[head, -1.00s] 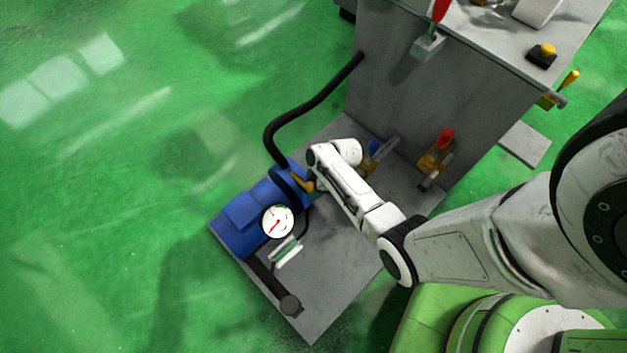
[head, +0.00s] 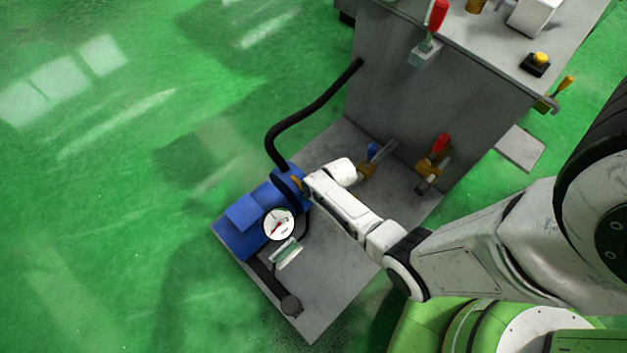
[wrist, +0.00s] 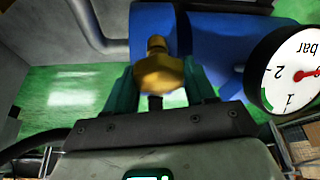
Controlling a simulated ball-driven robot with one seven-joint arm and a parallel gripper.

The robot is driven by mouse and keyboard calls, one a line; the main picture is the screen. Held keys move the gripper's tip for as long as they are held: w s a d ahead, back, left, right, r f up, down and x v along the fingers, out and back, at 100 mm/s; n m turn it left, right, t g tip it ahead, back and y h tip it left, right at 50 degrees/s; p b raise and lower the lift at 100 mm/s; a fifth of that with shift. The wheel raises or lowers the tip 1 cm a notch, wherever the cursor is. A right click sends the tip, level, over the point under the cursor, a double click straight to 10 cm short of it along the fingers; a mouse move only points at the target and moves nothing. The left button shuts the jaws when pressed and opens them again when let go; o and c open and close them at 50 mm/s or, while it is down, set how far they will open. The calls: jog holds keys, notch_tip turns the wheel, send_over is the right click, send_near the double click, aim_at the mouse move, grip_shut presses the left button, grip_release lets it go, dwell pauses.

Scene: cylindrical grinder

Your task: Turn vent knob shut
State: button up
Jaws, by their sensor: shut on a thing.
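The vent knob, a brass-yellow faceted knob (wrist: 158,76) on a short brass stem, sits between my gripper's two teal fingers in the wrist view. My gripper (wrist: 163,84) is shut on it, one finger on each side. In the head view only a small bit of the yellow knob (head: 297,183) shows, at the top end of the blue pump unit (head: 243,226); my white wrist hides most of the gripper there. A round white pressure gauge (head: 279,224) with a red needle stands on the unit. It also shows at the right of the wrist view (wrist: 292,74).
A black hose (head: 292,120) runs from the unit to the grey machine cabinet (head: 430,105). Valves with a blue handle (head: 372,152) and a red handle (head: 440,143) stand right of my wrist. The grey base plate (head: 330,275) has bare room in front.

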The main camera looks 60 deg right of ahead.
jog(key=shift+w, duration=0.3)
jog(key=o, duration=0.8)
jog(key=shift+o, duration=1.2)
jog(key=shift+s, duration=0.15)
jog(key=p+v, duration=0.4)
jog(key=v, duration=0.6)
jog(key=shift+s+r, duration=0.2)
jog(key=shift+r, duration=0.15)
jog(key=shift+a, duration=0.1)
